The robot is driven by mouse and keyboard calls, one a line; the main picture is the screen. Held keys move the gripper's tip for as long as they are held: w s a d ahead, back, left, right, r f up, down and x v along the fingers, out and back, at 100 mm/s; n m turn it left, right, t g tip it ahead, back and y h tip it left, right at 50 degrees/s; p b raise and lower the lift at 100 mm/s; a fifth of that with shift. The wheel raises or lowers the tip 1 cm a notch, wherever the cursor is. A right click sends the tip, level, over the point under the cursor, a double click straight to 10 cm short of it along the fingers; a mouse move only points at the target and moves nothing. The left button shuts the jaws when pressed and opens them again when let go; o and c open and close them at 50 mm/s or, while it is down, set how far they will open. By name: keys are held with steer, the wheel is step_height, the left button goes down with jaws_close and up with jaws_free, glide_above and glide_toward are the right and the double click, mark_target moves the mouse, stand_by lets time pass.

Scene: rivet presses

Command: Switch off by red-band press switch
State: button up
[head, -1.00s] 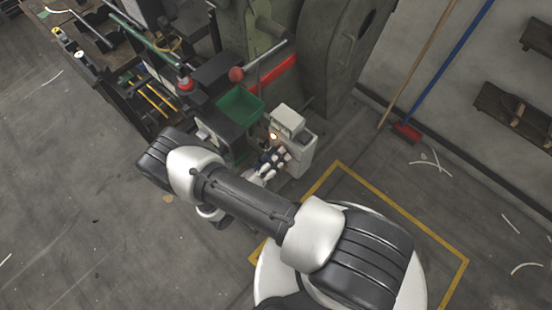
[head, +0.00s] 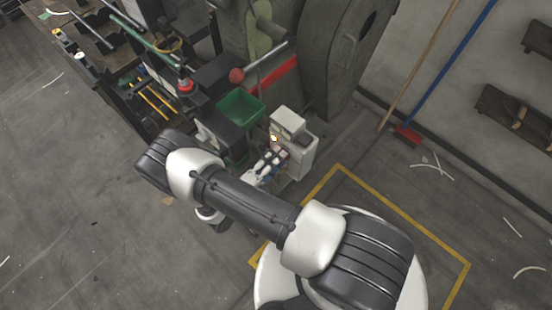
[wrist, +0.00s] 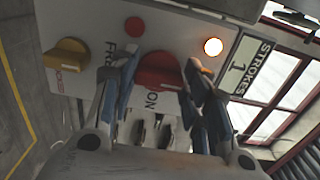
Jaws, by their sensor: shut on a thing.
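The switch box (head: 292,128) is a pale grey box at the foot of the press with the red band (head: 278,74). In the wrist view its panel (wrist: 180,32) shows a red knob (wrist: 158,68) with "ON" printed by it. A lit lamp (wrist: 213,47) glows to the right of the knob. My gripper (wrist: 162,72) is shut on the red knob, one finger on each side. In the head view my gripper (head: 268,165) is at the front of the box. The fingers partly cover the lettering, and the knob's pointing direction is unclear.
A yellow knob (wrist: 66,54) and a small red disc (wrist: 135,27) share the panel. A "STROKES 1" plate (wrist: 249,65) is at its right. A green bin (head: 240,107) and a red-ball lever (head: 237,75) stand close by. A broom (head: 408,133) leans at the wall.

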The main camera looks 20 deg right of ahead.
stand_by(0.5)
steer(key=o, duration=1.1)
steer(key=shift+c, duration=0.2)
steer(key=shift+a, duration=0.1)
steer(key=v, duration=1.2)
